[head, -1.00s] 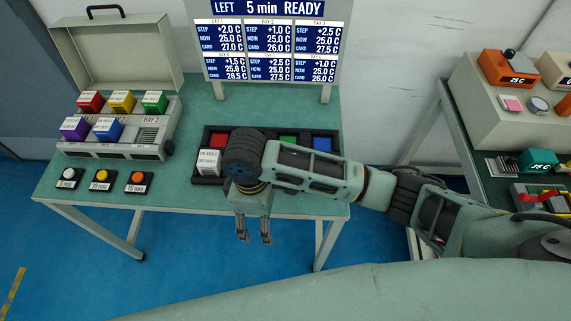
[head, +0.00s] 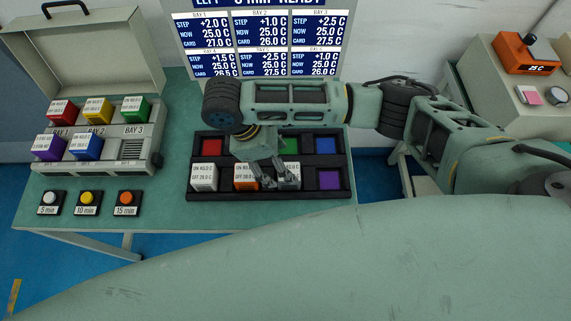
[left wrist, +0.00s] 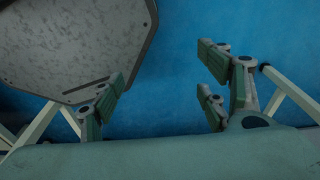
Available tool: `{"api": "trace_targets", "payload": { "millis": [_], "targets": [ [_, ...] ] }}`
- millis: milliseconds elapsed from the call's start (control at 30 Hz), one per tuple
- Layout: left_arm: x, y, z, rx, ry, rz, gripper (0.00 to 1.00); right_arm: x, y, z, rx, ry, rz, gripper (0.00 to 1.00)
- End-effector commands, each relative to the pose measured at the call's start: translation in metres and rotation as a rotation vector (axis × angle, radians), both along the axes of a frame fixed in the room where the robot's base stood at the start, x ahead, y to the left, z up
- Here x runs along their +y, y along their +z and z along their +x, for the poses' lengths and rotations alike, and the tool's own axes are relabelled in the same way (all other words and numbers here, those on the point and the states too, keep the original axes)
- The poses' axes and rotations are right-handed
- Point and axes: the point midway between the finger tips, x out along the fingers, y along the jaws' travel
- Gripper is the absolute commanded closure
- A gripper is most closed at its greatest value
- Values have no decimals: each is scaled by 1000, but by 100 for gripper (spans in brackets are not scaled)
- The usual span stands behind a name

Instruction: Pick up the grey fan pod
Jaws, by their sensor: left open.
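A black tray (head: 338,190) on the bench holds labelled pods. A pale grey-white pod (head: 205,175) sits in its front left slot. A second greyish pod (head: 290,172) is partly hidden behind my right gripper (head: 275,178), farther right in the front row. I cannot tell for sure which one is the grey fan pod. My right gripper hangs over the front row with its fingers apart, pointing down, and holds nothing that I can see. My left gripper (left wrist: 165,90) is open and empty over blue floor, away from the tray.
An orange pod (head: 245,177) is partly covered by my right gripper. A case (head: 150,140) with several coloured pods stands at left, with three buttons (head: 88,198) in front. A display board (head: 262,40) rises behind the tray. A second bench (head: 540,120) is at right.

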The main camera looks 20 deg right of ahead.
Motion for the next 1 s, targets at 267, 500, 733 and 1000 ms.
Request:
{"api": "trace_targets", "payload": {
  "millis": [267,500,733,1000],
  "targets": [
    [4,-1,-40,57,0,6,32,-12,-31,-2,4,-2,-2,31],
    [4,7,-43,61,-1,7,32,-22,-60,-2,2,1,-1,31],
    [2,8,-14,17,-2,3,32,-22,-65,-3,-1,1,1,31],
    [2,8,-19,25,-3,4,32,-22,-64,-2,0,1,1,50]
  ]
}}
